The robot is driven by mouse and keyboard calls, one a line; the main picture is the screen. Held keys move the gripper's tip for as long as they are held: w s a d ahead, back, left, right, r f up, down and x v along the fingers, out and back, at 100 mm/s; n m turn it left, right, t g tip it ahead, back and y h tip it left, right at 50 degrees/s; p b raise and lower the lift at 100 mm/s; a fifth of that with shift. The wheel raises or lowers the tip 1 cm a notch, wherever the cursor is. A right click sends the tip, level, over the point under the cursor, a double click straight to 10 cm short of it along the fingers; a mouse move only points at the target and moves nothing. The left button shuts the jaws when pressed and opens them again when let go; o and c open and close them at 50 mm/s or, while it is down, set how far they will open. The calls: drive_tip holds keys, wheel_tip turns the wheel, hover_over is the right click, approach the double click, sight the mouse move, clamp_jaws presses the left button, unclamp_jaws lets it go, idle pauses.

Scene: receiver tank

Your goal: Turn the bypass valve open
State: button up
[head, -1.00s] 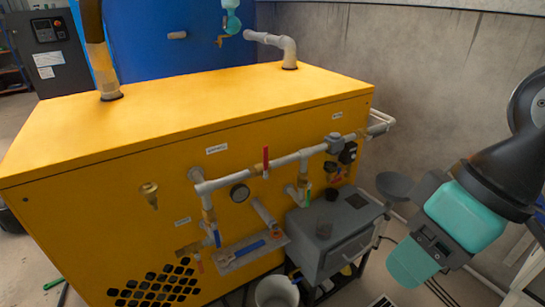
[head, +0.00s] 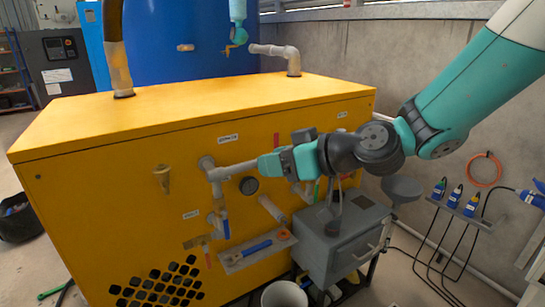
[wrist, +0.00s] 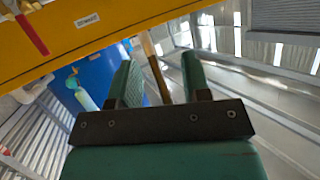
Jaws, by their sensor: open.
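The yellow cabinet (head: 200,95) carries grey pipework with several lever valves on its front. I cannot tell by its label which is the bypass valve. A red lever (wrist: 32,36) shows at upper left in the wrist view, beside a small white label (wrist: 87,21). A blue lever (head: 226,229) hangs at lower left of the pipework, with an orange lever (head: 207,257) near it. A green lever (head: 317,190) shows partly behind my arm. My gripper (head: 264,165) is in front of the upper pipe and hides part of it. In the wrist view my gripper (wrist: 157,66) is open and empty.
A grey box (head: 330,245) on a stand is below my arm, with a white bucket (head: 284,296) on the floor at its left. A blue-handled tool lies on a small shelf (head: 232,264). Blue plugs with cables (head: 456,196) hang at right.

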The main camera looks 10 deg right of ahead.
sight(277, 136)
drive_tip(key=w+d+f+m+t+h+b, duration=0.3)
drive_tip(key=w+d+f+m+t+h, duration=0.25)
drive_tip(key=w+d+t, duration=0.4)
drive_tip(key=shift+n+g+y, duration=0.25)
drive_tip(key=shift+n+g, duration=0.2)
drive_tip(key=shift+g, duration=0.3)
drive_tip(key=d+p+x, duration=0.1)
drive_tip(key=p+x, duration=0.2)
drive_tip(key=x, duration=0.2)
drive_tip(key=p+x, duration=0.3)
drive_tip(key=x, duration=0.2)
drive_tip(key=w+d+p+x, duration=0.1)
drive_tip(key=p+x, duration=0.2)
drive_tip(key=x, duration=0.2)
drive_tip(key=shift+w+d+f, duration=0.2)
drive_tip(key=shift+w+f, duration=0.05)
drive_tip(key=shift+f, duration=0.05)
drive_tip(key=shift+w+a+f, duration=0.15)
drive_tip(key=shift+w, duration=0.45)
clamp_jaws()
